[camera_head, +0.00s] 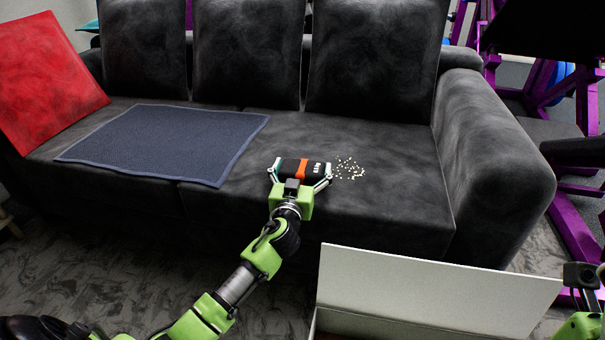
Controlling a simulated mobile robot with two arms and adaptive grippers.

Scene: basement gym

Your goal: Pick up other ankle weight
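A black ankle weight (318,168) with an orange band and white lettering is at the front of the dark sofa seat. My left gripper (302,173) is at the weight, its fingers spread wide, one at each end. I cannot tell whether the fingers press on it or only stand around it, nor whether it is clear of the seat. My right arm shows only in part at the lower right edge, with a dark end piece (580,275); its fingers cannot be made out. No second ankle weight is visible.
Pale crumbs (348,169) lie just right of the weight. A blue-grey mat (165,142) covers the seat to the left, beside a red cushion (45,85). An open white box (430,290) stands in front of the sofa. Purple gym equipment (575,215) is at right.

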